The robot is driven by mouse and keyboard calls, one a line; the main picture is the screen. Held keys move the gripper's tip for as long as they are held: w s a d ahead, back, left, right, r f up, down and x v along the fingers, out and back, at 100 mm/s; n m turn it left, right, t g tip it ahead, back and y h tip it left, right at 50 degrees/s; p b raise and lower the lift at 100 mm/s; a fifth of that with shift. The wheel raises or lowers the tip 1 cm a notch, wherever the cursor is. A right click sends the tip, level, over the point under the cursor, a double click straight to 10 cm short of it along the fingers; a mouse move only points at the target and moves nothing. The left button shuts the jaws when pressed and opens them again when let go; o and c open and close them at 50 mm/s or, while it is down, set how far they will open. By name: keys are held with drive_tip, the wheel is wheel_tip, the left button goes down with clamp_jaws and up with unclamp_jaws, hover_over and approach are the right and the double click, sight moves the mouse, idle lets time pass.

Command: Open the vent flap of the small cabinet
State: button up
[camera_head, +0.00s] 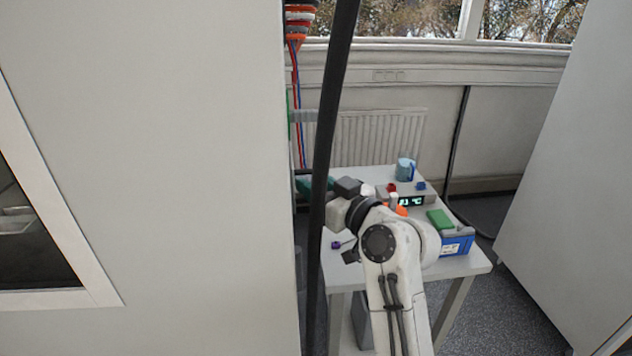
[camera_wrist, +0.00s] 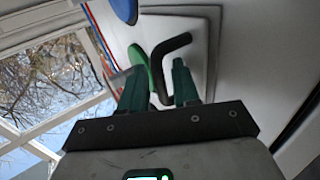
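In the wrist view, a light grey square flap (camera_wrist: 203,52) is set in a white cabinet face (camera_wrist: 255,50). It looks closed, flat against the face. A black bent handle (camera_wrist: 172,46) stands out from it. My gripper (camera_wrist: 156,72) has green fingers spread apart. The lower end of the handle shows between them, with gaps visible; I cannot tell whether either finger touches it. In the head view, my gripper (camera_head: 319,184) is partly hidden by a black post and my own wrist. The flap is not visible there.
A large white cabinet (camera_head: 150,150) and a black post (camera_head: 327,150) stand close on the left. A white table (camera_head: 462,264) holds a blue mug (camera_head: 405,169), a display box (camera_head: 412,201) and a blue box (camera_head: 458,243).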

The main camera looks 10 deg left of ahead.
clamp_jaws()
idle(0.3)
idle(0.3)
